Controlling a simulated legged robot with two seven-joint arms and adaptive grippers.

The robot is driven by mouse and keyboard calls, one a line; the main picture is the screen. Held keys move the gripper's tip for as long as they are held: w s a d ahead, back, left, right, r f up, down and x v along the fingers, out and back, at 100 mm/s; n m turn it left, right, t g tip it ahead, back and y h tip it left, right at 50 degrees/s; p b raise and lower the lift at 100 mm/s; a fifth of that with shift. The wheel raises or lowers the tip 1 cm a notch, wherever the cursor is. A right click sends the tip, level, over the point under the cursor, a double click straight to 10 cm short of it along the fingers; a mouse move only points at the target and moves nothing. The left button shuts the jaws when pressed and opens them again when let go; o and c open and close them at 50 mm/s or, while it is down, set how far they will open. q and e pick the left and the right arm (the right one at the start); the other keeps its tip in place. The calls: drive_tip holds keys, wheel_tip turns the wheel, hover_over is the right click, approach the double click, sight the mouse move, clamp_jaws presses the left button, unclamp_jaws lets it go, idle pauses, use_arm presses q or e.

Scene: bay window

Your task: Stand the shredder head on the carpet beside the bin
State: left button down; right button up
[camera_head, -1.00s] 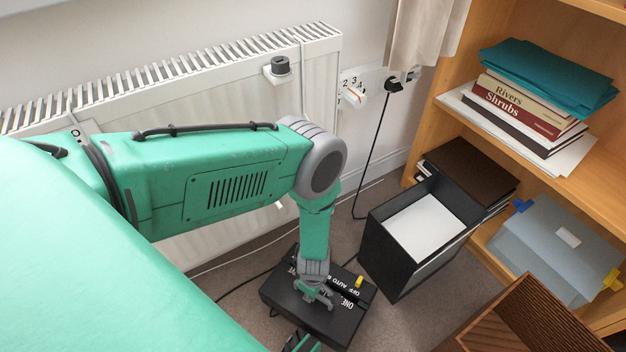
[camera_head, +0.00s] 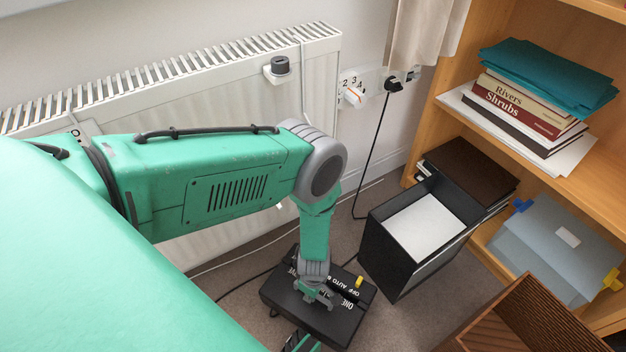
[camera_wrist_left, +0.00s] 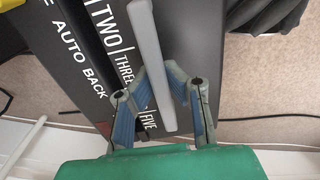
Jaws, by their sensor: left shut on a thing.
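The shredder head (camera_head: 335,322) is a wide black box with white lettering and a small yellow slider at its right end. It is low over or on the carpet beside the black bin; I cannot tell if its underside touches. My left gripper (camera_head: 318,300) reaches down to its top. In the left wrist view, the fingers (camera_wrist_left: 160,97) are shut on the head's raised grey bar (camera_wrist_left: 151,55), one on each side. The open black bin (camera_head: 380,262) stands upright to the right of the head with white paper inside.
A white radiator (camera_head: 225,85) runs behind my arm. A black cable (camera_head: 377,135) hangs from the wall socket to the floor. A wooden shelf unit (camera_head: 440,105) and a brown wooden box (camera_head: 545,315) border the right side. Some carpet (camera_head: 240,290) is bare left of the head.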

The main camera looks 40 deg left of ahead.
idle(0.5)
use_arm(q)
drive_tip(key=c, duration=1.6)
unclamp_jaws()
drive_tip(key=shift+s, duration=0.1)
drive_tip(key=shift+w+r+p, duration=0.2)
drive_tip(key=shift+r+p, duration=2.35)
drive_tip(key=shift+r, duration=0.95)
